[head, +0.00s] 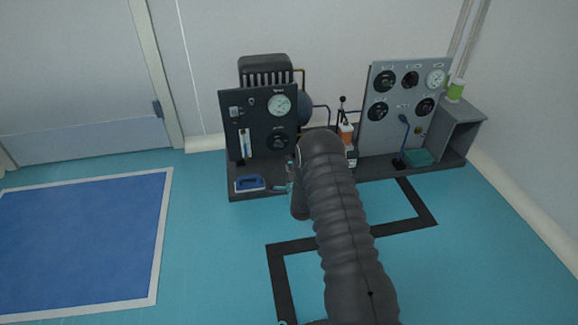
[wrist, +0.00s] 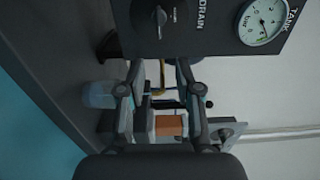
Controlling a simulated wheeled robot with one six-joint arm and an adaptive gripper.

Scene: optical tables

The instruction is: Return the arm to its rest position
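My arm (head: 345,230), in a dark ribbed sleeve, reaches up the middle of the head view to the dark bench (head: 247,178). Its end hides part of the bench between the two gauge panels. In the wrist view my gripper (wrist: 161,66) is open, with a gap between its fingertips and nothing held. The fingers point toward the dark panel marked "DRAIN" (wrist: 205,25), which has a knob and a tank gauge (wrist: 263,20). An orange and white bottle (wrist: 170,126) shows behind the gap between the finger linkages. In the head view, the fingertips are too small to make out clearly.
The dark panel (head: 235,110) stands left of my arm's end, and a grey gauge panel (head: 390,135) stands right. A green-and-white container (head: 455,91) stands far right. Open floor lies left, with a blue mat (head: 80,240).

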